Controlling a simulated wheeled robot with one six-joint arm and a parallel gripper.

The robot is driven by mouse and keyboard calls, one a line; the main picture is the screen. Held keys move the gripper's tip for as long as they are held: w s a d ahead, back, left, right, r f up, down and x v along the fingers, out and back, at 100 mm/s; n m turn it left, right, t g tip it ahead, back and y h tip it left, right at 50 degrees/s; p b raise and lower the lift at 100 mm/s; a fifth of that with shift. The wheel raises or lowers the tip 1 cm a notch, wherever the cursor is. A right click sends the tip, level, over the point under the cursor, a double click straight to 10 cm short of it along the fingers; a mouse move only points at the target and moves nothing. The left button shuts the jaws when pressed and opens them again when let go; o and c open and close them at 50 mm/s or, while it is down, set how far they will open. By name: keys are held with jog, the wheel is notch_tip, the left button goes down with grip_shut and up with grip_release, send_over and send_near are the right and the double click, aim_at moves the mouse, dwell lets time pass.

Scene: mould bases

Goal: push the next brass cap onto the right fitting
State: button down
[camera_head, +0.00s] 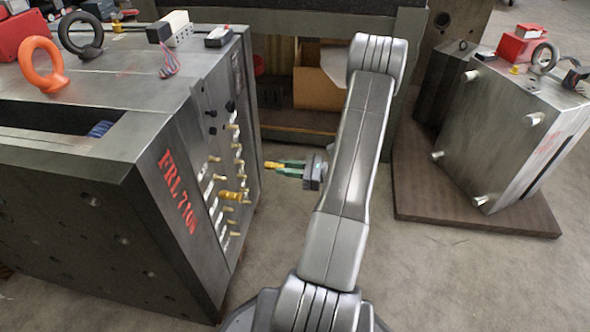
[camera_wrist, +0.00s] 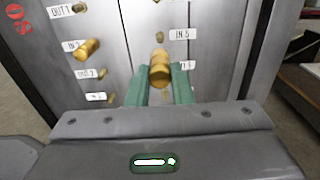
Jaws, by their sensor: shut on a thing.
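My gripper (camera_head: 284,168) has green fingers and is shut on a brass cap (camera_head: 270,165), held in front of the mould base's side panel (camera_head: 222,225). In the wrist view the held cap (camera_wrist: 160,72) sits between the fingertips, and a small brass fitting (camera_wrist: 160,37) shows just above it, beside the label IN 3 (camera_wrist: 180,33). Another label to the right of the cap is partly hidden by a finger. A larger brass cap (camera_wrist: 88,48) sits on the panel at the left, beside an IN label, and seems to be the one sticking out in the head view (camera_head: 233,196). Whether the held cap touches any fitting cannot be told.
Several small brass fittings project from the panel, such as one beside OUT 2 (camera_wrist: 103,73). An orange lifting ring (camera_head: 41,62) stands on the mould base. A second metal block (camera_head: 500,125) stands on a brown board (camera_head: 440,205) at the right. The floor between is clear.

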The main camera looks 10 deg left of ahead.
aim_at(274, 166)
jog(key=shift+w+a, duration=0.1)
jog(key=shift+a, duration=2.75)
jog(key=shift+a, duration=0.4)
jog(key=shift+a, duration=0.35)
jog(key=shift+a, duration=0.2)
jog(key=shift+a, duration=0.3)
jog(key=shift+a, duration=0.15)
jog(key=shift+w+a, duration=0.1)
jog(key=shift+a, duration=0.25)
